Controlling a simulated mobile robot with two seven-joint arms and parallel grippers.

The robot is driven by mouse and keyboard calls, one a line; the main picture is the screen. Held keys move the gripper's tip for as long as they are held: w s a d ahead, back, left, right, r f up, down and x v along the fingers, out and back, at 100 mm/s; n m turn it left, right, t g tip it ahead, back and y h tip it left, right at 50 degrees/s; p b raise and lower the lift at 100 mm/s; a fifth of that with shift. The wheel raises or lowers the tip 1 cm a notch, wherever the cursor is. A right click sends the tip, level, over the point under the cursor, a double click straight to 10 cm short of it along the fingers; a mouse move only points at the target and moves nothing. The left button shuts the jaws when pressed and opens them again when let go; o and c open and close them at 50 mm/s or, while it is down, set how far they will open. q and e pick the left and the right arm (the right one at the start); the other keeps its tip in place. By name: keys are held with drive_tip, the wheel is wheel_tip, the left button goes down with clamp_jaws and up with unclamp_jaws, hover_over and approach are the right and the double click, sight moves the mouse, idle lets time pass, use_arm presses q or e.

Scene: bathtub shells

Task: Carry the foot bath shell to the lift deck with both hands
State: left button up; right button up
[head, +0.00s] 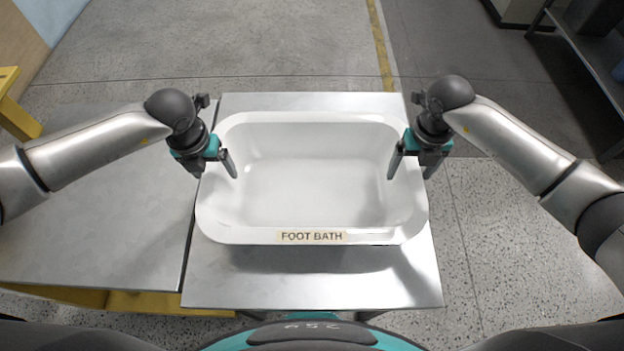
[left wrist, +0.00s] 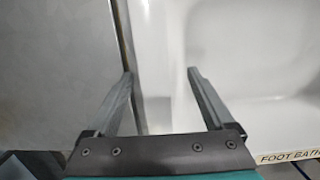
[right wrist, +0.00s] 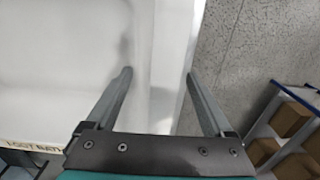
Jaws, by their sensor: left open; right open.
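The white foot bath shell (head: 312,190) rests on a grey metal table, with a "FOOT BATH" label (head: 311,237) on its near rim. My left gripper (head: 217,168) is open at the shell's left rim, with one finger inside the basin and one outside. In the left wrist view the rim (left wrist: 155,75) passes between its fingers. My right gripper (head: 408,170) is open at the right rim, one finger inside and one outside. In the right wrist view the rim (right wrist: 160,75) lies between its fingers. I cannot tell whether the fingers touch the shell.
The metal table top (head: 310,290) shows in front of the shell. A second grey surface with a yellow frame (head: 95,235) adjoins it at left. Speckled floor (head: 500,240) is open at right. A shelf with cardboard boxes (right wrist: 292,120) shows in the right wrist view.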

use_arm(q)
clamp_jaws()
use_arm(e)
clamp_jaws()
use_arm(q)
drive_tip(key=shift+w+r, duration=0.1)
use_arm(e)
drive_tip(key=shift+w+r, duration=0.1)
idle(0.4)
